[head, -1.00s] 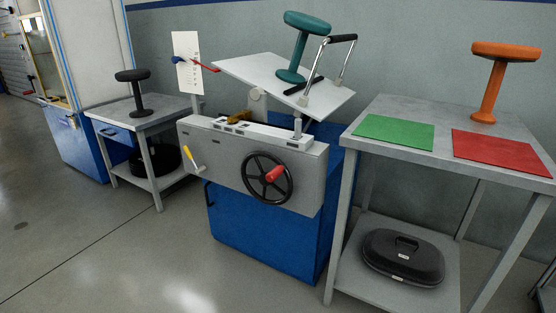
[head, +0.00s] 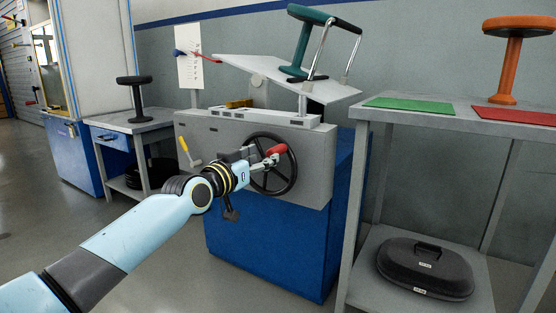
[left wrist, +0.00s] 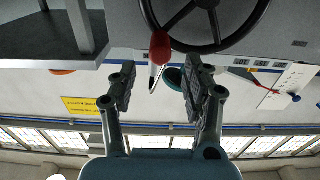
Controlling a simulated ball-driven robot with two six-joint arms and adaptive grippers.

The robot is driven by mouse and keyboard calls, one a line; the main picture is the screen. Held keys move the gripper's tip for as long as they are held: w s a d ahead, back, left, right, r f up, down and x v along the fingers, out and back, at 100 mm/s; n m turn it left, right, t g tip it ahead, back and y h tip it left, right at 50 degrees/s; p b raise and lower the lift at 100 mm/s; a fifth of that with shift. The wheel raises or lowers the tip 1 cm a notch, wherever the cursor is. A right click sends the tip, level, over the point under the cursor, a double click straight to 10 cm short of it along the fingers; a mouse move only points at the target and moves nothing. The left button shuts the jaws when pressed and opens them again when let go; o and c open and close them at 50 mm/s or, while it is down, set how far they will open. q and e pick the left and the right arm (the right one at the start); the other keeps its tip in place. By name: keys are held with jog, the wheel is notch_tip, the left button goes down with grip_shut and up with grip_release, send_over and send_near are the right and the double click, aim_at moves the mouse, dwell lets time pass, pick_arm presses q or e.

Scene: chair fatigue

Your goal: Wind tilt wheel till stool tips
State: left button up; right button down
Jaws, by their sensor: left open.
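The black tilt wheel (head: 291,178) with a red handle (head: 276,150) is on the front of the grey machine (head: 310,180). My left gripper (head: 247,155) is open and empty just in front of the wheel, close to the red handle. In the left wrist view, which is upside down, the red handle (left wrist: 160,47) lies beyond the gap between the open fingers (left wrist: 158,84); contact cannot be told. The teal stool (head: 300,48) leans on the sloping white plate (head: 245,65), beside a metal bar frame (head: 325,48). My right gripper is not in view.
A yellow-handled crank (head: 184,146) is left of the wheel. At right, a grey table (head: 440,112) bears a green mat (head: 410,105), a red mat (head: 515,115) and an orange stool (head: 508,55). A black stool (head: 135,95) stands on the left table (head: 125,125).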

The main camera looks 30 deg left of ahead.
aim_at(278, 151)
pick_arm(q)
jog(key=w+b, duration=0.1)
jog(key=w, duration=0.1)
jog(key=w+b, duration=0.1)
jog(key=w, duration=0.2)
jog(key=w+b, duration=0.1)
jog(key=w, duration=0.1)
jog(key=shift+w+d+f, duration=0.2)
jog(key=shift+d+f, duration=0.1)
jog(key=shift+w+r, duration=0.2)
jog(key=shift+w, duration=0.15)
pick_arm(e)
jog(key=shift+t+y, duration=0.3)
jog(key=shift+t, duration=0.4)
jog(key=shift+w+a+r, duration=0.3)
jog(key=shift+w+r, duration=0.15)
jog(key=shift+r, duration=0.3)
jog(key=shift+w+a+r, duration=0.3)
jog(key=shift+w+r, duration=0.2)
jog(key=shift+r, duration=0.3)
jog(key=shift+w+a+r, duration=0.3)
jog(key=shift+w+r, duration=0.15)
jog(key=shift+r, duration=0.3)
pick_arm(q)
grip_shut()
